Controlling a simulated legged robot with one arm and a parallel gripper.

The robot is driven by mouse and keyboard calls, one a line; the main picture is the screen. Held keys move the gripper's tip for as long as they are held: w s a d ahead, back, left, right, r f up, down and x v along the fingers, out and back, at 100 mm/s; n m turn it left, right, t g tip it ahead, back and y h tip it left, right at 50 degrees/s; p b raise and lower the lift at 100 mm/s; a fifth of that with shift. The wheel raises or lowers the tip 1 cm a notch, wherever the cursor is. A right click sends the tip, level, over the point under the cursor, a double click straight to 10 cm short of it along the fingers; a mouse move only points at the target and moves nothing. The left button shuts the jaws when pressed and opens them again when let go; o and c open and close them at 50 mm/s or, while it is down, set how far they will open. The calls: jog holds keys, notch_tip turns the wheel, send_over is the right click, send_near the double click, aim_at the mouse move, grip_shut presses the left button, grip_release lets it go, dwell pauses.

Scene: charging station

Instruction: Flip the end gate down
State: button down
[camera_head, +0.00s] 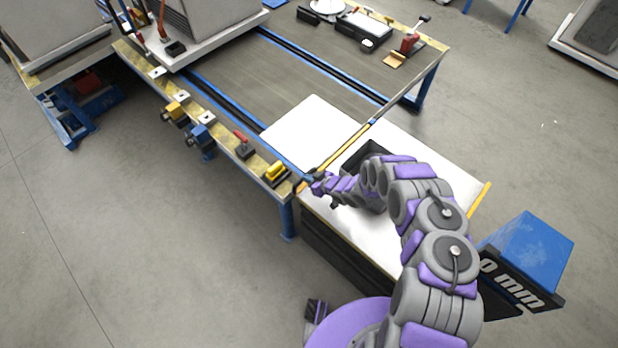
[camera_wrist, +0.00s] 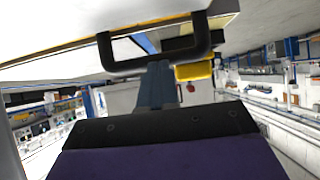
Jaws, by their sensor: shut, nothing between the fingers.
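The end gate (camera_head: 347,146) shows in the head view as a narrow yellow-edged strip across the end of the long table. In the wrist view, a pale panel with a yellow edge (camera_wrist: 60,48) carries a black U-shaped handle (camera_wrist: 108,52). My gripper (camera_head: 315,187) is at the near corner of the table, by the near end of the strip. In the wrist view my gripper (camera_wrist: 155,68) is shut and empty, its tip overlapping the handle's bar. I cannot tell whether they touch.
The table's near edge holds a yellow clamp (camera_head: 276,172), a red-handled clamp (camera_head: 244,147) and blue and yellow blocks. A white-topped cabinet (camera_head: 410,155) with a dark recess lies under my arm. A blue box (camera_head: 528,248) stands at right. The floor at left is clear.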

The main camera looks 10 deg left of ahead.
jog(key=p+v, duration=0.3)
jog(key=v, duration=1.4)
jog(key=shift+w+d, duration=0.15)
